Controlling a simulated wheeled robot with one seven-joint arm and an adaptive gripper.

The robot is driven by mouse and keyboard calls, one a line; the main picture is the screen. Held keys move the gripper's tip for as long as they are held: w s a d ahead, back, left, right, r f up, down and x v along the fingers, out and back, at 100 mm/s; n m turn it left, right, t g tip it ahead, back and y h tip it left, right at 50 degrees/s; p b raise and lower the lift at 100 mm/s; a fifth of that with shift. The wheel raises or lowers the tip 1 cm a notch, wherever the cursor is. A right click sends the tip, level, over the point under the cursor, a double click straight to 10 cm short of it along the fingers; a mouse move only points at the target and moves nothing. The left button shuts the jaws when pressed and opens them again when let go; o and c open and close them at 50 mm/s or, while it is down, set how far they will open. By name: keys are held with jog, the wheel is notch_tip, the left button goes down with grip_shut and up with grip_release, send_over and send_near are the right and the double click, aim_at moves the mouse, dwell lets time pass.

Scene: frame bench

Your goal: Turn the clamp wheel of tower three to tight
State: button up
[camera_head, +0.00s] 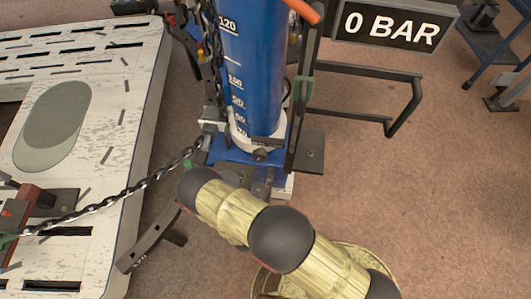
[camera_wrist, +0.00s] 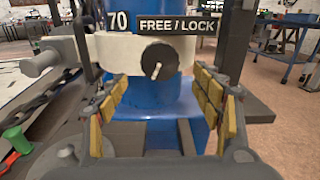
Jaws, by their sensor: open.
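A blue tower (camera_head: 252,70) with white scale marks stands at top centre in the head view. In the wrist view, a white collar (camera_wrist: 115,50) wraps the blue column (camera_wrist: 160,95). A dark round knob (camera_wrist: 166,54) with a pale, slightly tilted mark sits on the collar under a "FREE / LOCK" plate (camera_wrist: 177,27). No wheel is labelled tight and no tower number shows, so I cannot tell whether this knob is the clamp wheel. My gripper (camera_wrist: 160,82) is open and empty, its yellow-padded fingers on either side below the knob, apart from it.
A chain (camera_head: 120,197) runs from the tower to a slotted pale bench (camera_head: 100,225) at left. A "0 BAR" display (camera_head: 392,25) is at upper right, above a dark frame (camera_head: 410,105). A grey cylinder (camera_wrist: 42,65) juts out left of the collar.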

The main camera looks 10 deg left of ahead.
aim_at(259, 158)
jog(key=shift+w+b, duration=0.55)
jog(key=shift+w, duration=3.3)
jog(key=shift+a, duration=0.1)
jog(key=shift+c, duration=1.4)
jog(key=c, duration=0.9)
